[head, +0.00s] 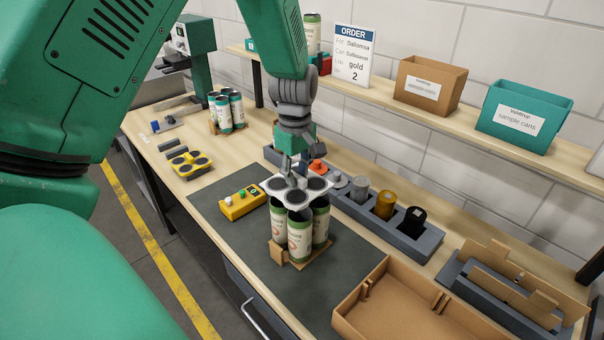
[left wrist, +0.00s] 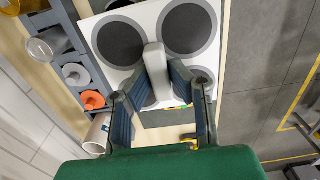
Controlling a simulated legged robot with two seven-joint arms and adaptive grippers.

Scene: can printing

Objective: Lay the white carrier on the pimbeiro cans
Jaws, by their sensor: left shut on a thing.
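The white carrier (head: 311,196), a plate with several dark round spots, is held by my left gripper (head: 291,175) just above a group of cans. It also fills the top of the left wrist view (left wrist: 155,50), where the gripper (left wrist: 160,85) is shut on its grey middle handle. The white and green cans (head: 300,235) stand upright in a cardboard base (head: 280,255) on the dark mat. I cannot tell whether the carrier touches their tops. My right gripper is not in view.
A yellow button box (head: 242,203) stands left of the cans. Behind them is a grey rack (head: 397,232) with colored cylinders. An open cardboard tray (head: 400,305) lies at front right.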

